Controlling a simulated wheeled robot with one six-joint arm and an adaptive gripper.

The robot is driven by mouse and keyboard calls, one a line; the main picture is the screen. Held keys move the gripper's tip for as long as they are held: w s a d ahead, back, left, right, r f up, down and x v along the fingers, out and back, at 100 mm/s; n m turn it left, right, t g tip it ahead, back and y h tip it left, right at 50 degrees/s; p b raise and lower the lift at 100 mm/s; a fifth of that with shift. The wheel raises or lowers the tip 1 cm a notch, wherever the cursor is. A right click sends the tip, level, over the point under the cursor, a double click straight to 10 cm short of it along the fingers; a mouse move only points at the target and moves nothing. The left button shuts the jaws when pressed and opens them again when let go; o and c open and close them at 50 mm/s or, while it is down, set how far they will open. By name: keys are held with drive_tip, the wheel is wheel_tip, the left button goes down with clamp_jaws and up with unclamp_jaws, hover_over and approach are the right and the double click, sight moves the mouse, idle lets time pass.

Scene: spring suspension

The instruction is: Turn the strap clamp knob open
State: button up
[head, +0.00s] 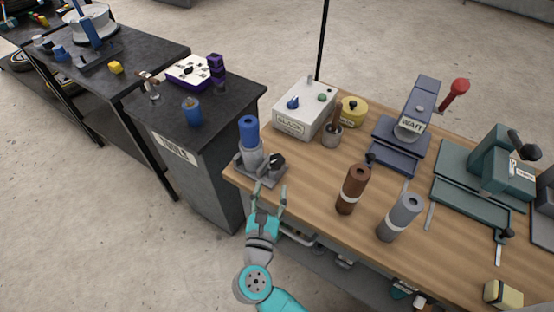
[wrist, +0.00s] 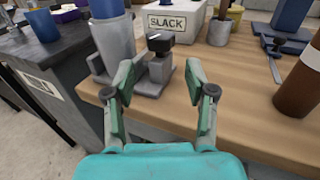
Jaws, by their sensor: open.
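The strap clamp knob (head: 277,160) is a black knob on a grey stand (head: 268,174) at the left end of the wooden bench. In the wrist view the knob (wrist: 160,42) is straight ahead, beyond my fingertips. A grey holder with a blue cylinder (head: 248,132) stands upright on the same stand, left of the knob. My gripper (head: 268,192) is open and empty, just in front of the stand. In the wrist view its two fingers (wrist: 160,82) frame the knob from the near side, apart from it.
A white box labelled SLACK (head: 303,110) stands behind the stand. A brown cylinder (head: 352,190) and a grey cylinder (head: 400,217) stand to the right on the bench (head: 310,203). A dark cabinet (head: 200,150) is close on the left. The bench just right of the stand is clear.

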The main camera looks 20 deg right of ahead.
sight(279, 167)
drive_tip(key=x, duration=1)
drive_tip(key=shift+w+d+r, duration=0.1)
drive_tip(key=shift+w+d, duration=0.1)
drive_tip(key=shift+w, duration=0.1)
drive_tip(key=c, duration=0.9)
drive_tip(key=shift+d, duration=0.1)
drive_tip(key=shift+n+t+y, duration=0.6)
drive_tip(key=shift+n+y, duration=0.2)
drive_tip(key=shift+y, duration=0.3)
drive_tip(key=shift+f+n+t+y, duration=0.2)
drive_tip(key=shift+n+t+y, duration=0.2)
drive_tip(key=shift+n+y, duration=1.1)
drive_tip(key=shift+y, duration=0.7)
